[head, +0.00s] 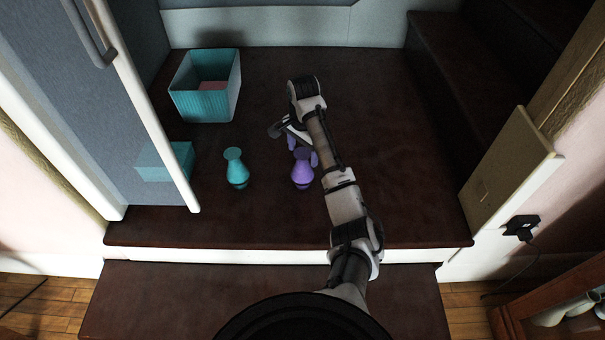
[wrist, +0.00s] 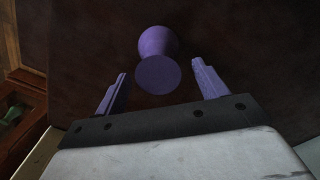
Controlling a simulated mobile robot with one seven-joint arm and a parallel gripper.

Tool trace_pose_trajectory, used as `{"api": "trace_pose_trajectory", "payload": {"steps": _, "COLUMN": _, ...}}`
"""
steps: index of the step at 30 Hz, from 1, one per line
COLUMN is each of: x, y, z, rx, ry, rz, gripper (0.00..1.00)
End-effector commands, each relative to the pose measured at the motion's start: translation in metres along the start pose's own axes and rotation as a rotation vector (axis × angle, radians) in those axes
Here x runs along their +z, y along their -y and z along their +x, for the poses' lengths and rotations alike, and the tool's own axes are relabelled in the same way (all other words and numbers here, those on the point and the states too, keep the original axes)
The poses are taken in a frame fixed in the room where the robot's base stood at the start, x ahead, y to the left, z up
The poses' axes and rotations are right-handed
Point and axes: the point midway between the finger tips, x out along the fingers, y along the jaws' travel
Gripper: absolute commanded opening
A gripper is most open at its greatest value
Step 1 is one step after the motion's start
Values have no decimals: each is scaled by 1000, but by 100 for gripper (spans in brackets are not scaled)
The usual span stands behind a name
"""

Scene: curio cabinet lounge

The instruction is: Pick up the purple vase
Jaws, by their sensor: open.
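The purple vase (head: 302,174) stands upright on the dark brown platform, with a narrow neck and wider body. In the wrist view the purple vase (wrist: 157,73) shows its round end between and partly beyond the two fingertips. My gripper (head: 302,152) is open at the vase's upper part, with its purple-grey fingers on either side. In the wrist view my gripper (wrist: 160,69) shows visible gaps between each finger and the vase. I cannot tell how deep the vase sits between the fingers.
A teal vase (head: 236,168) stands left of the purple one. A teal open box (head: 206,90) is at the back left. Another teal box (head: 165,162) shows by the grey door (head: 110,110) at left. The platform right of my arm is clear up to dark steps (head: 465,100).

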Motion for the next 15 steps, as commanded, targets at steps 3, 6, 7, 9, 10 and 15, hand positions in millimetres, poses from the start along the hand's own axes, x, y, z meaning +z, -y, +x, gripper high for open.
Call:
{"api": "trace_pose_trajectory", "payload": {"steps": 3, "x": 4, "y": -3, "z": 22, "rx": 3, "ry": 1, "rz": 1, "gripper": 72}}
{"api": "trace_pose_trajectory", "payload": {"steps": 6, "x": 4, "y": -2, "z": 33, "rx": 2, "ry": 0, "rz": 1, "gripper": 72}}
{"api": "trace_pose_trajectory", "payload": {"steps": 7, "x": 4, "y": -2, "z": 35, "rx": 1, "ry": 0, "rz": 0, "gripper": 72}}
{"api": "trace_pose_trajectory", "payload": {"steps": 9, "x": 4, "y": -2, "z": 36, "rx": 0, "ry": 0, "rz": -1, "gripper": 72}}
{"api": "trace_pose_trajectory", "payload": {"steps": 10, "x": 4, "y": -2, "z": 35, "rx": 0, "ry": 0, "rz": -1, "gripper": 72}}
{"api": "trace_pose_trajectory", "payload": {"steps": 15, "x": 4, "y": -2, "z": 35, "rx": 0, "ry": 0, "rz": -1, "gripper": 64}}
